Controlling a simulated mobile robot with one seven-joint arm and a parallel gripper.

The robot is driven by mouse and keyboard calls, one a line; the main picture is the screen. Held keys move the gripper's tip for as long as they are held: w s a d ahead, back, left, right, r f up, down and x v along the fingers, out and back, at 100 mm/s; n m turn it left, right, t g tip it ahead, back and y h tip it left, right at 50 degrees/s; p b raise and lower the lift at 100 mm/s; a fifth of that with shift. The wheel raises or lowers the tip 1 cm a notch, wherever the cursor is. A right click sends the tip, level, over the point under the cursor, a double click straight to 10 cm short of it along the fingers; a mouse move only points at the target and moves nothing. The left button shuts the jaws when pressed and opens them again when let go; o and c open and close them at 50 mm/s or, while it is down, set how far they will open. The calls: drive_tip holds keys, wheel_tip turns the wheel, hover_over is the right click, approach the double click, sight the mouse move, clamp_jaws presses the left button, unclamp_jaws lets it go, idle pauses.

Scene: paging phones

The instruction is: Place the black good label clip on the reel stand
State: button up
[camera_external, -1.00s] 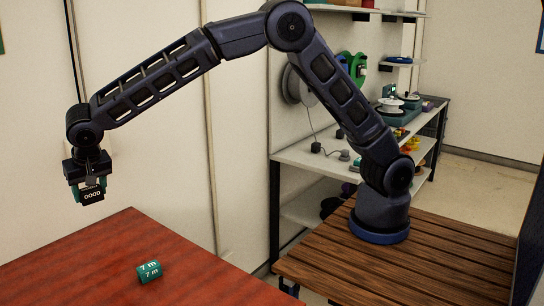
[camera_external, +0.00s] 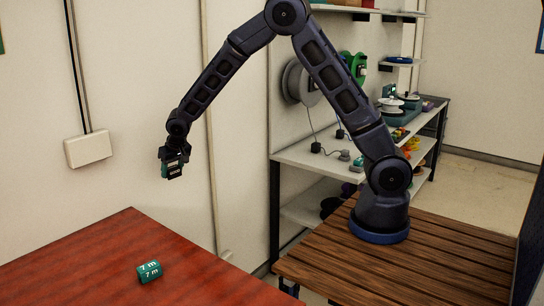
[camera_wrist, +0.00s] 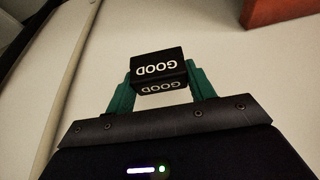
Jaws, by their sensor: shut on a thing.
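The black label clip (camera_external: 175,171), marked GOOD in white, is between the green fingers of my gripper (camera_external: 172,163). In the wrist view the clip (camera_wrist: 158,72) sits across the fingertips of my gripper (camera_wrist: 160,82), with its lettering upside down. My gripper is shut on it and holds it in the air in front of the wall, above and behind the red table. I cannot tell for certain which object is the reel stand; a green stand-like object (camera_external: 354,66) with a reel stands on the shelving behind my arm, partly hidden.
A green 7 m clip (camera_external: 149,272) lies on the red-brown table (camera_external: 90,260), otherwise bare in view. A grey shelving unit (camera_external: 292,158) holds a large grey reel (camera_external: 299,84), a white spool (camera_external: 391,104) and small parts. A wall box (camera_external: 88,149) is at left.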

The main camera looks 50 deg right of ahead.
drive_tip(key=s+d+f, duration=0.3)
drive_tip(key=s+d, duration=0.1)
drive_tip(key=d, duration=1)
drive_tip(key=s+d+f+n, duration=0.1)
drive_tip(key=s+d+f, duration=0.25)
drive_tip(key=d, duration=1.05)
drive_tip(key=s+d+f, duration=0.3)
drive_tip(key=s+d, duration=0.1)
drive_tip(key=d, duration=0.9)
drive_tip(key=s+d+r+m, duration=0.15)
drive_tip(key=s+d, duration=0.35)
drive_tip(key=d, duration=0.9)
drive_tip(key=s+d+r, duration=0.3)
drive_tip(key=s+d, duration=0.1)
drive_tip(key=d, duration=0.9)
drive_tip(key=s+d+r+m, duration=0.1)
drive_tip(key=s+d+r, duration=0.3)
drive_tip(key=d, duration=1)
drive_tip(key=s+d+r+n, duration=0.1)
drive_tip(key=s+d+r, duration=0.35)
drive_tip(key=d, duration=0.55)
drive_tip(key=s+d+r+n, duration=0.1)
drive_tip(key=s+d+r, duration=0.35)
drive_tip(key=d, duration=0.45)
drive_tip(key=f, duration=2)
drive_tip(key=shift+s+d+f, duration=0.15)
drive_tip(key=shift+s+f, duration=0.1)
drive_tip(key=shift+s, duration=0.1)
